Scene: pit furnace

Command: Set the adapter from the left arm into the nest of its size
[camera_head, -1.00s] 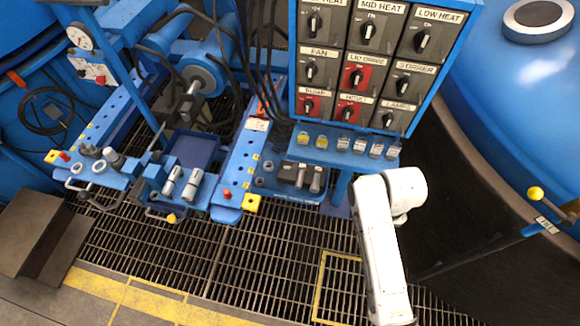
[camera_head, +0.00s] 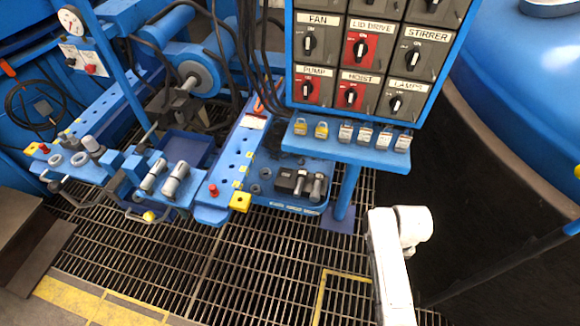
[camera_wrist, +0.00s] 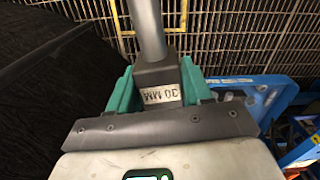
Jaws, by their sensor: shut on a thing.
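In the wrist view my gripper (camera_wrist: 158,76) has green fingers shut on the sides of a dark grey adapter (camera_wrist: 150,35). Its block carries a label reading 30 MM, upside down in the picture, and a round grey shaft points away from the gripper. In the head view only a white link of my arm shows at the lower right; my gripper and the adapter are out of that view. A blue tray (camera_head: 290,208) below the switch panel holds dark blocks with grey cylinders and round dark rings at its left. I cannot read sizes on its places.
A switch panel (camera_head: 362,60) stands above a blue shelf (camera_head: 340,150) with padlocks and tags. A long blue beam (camera_head: 226,180) with holes runs left of the tray. Two grey cylinders (camera_head: 164,180) lie farther left. Open grating (camera_head: 255,265) is in front. A blue vessel (camera_head: 530,100) stands right.

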